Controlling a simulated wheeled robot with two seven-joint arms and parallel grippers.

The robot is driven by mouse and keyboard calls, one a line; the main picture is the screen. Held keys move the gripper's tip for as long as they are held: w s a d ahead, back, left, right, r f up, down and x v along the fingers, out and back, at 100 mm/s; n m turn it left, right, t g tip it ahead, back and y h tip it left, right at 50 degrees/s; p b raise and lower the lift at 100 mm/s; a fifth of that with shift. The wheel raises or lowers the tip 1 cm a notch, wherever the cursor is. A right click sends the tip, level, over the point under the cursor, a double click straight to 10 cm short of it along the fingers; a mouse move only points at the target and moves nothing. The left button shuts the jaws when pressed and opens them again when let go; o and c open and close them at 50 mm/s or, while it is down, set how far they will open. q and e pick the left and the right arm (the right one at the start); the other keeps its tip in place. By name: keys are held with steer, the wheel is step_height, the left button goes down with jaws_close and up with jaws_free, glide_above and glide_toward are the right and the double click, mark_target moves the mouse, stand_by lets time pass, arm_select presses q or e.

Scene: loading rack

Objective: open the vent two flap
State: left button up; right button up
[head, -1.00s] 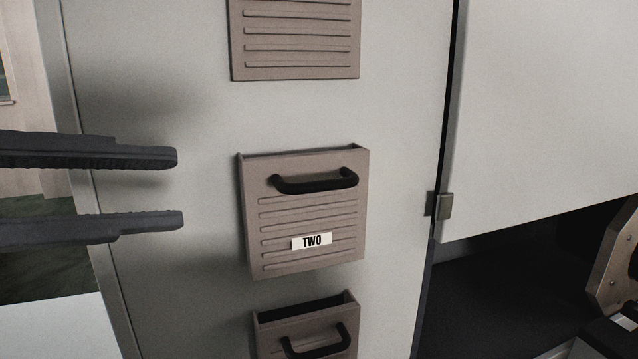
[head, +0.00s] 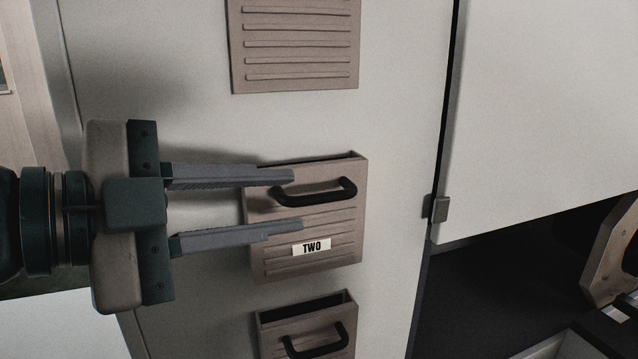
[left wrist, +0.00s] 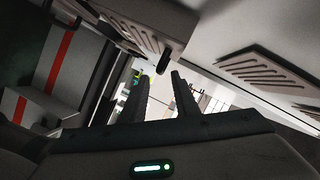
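The vent two flap (head: 305,262) is a taupe slatted panel with a white "TWO" label (head: 312,247) and a black bar handle (head: 318,197). Its top stands slightly out from the grey cabinet, leaving a narrow dark gap. My left gripper (head: 298,201) comes in from the left, open, with its fingertips in front of the flap. One finger is above and one below the handle's left end; contact cannot be told. In the left wrist view a handle end (left wrist: 162,69) shows near the open fingertips. My right gripper is not in view.
An upper vent (head: 295,45) lies flat on the cabinet above. A lower vent flap (head: 305,345) with a black handle is tilted open below. A light panel (head: 540,100) with a latch (head: 436,208) is at right, above a dark recess.

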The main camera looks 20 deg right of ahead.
mark_target(307, 200)
arm_select(q)
steer(key=p+x, duration=0.1)
steer(key=x, duration=0.5)
steer(key=shift+w+d+f, duration=0.1)
steer(key=shift+d, duration=0.1)
jaws_close()
